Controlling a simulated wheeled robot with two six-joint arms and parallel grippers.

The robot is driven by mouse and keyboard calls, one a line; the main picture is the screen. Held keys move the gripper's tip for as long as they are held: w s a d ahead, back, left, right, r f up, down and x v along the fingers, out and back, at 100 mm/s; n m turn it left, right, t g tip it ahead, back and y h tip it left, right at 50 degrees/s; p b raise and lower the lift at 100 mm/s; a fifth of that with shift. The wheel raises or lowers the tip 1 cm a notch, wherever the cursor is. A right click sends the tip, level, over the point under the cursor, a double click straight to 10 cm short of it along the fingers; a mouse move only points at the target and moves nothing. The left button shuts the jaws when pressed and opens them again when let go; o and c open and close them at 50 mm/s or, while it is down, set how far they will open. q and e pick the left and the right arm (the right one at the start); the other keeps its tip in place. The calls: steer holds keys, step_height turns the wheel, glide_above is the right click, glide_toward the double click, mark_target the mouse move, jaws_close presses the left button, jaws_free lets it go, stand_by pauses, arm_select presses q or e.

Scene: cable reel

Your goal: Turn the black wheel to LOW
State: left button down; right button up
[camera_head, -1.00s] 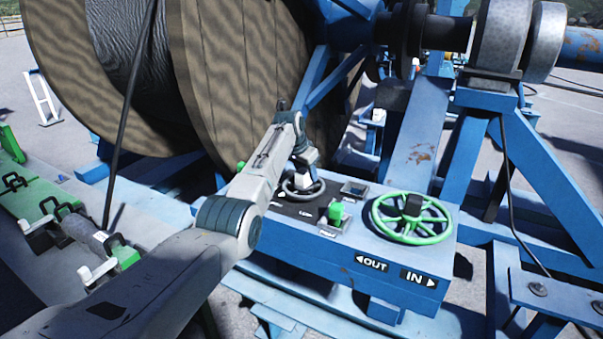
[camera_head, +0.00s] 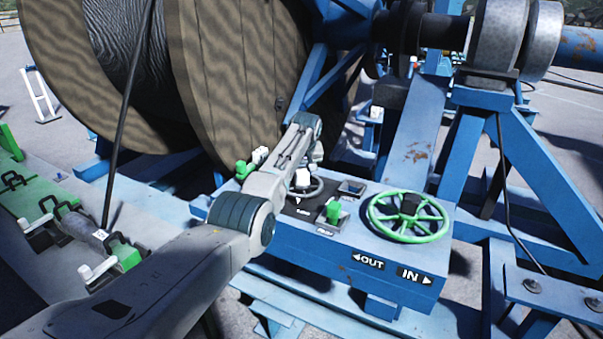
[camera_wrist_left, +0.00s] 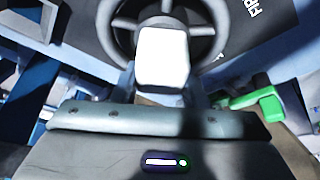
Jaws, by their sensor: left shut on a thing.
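The black wheel (camera_head: 319,191) sits on a dark panel on top of the blue control box (camera_head: 345,255), partly hidden by my left arm. A label on the panel (camera_head: 302,212) looks like LOW but is small. A small white mark shows just above that label. My right gripper is out of view.
A green wheel (camera_head: 409,217) stands on the box's right side, above OUT and IN labels. A green switch (camera_head: 333,211) is just right of the black wheel. The large wooden cable reel (camera_head: 235,80) rises close behind. Blue frame beams stand to the right.

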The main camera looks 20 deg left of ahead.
arm_select(q)
steer(key=shift+a+r+n+y+b, duration=0.1)
steer(key=shift+n+y+b, duration=0.3)
steer(key=shift+n+b, duration=0.45)
steer(key=shift+n, duration=0.25)
steer(key=c, duration=0.8)
jaws_free()
steer(key=shift+c, duration=0.2)
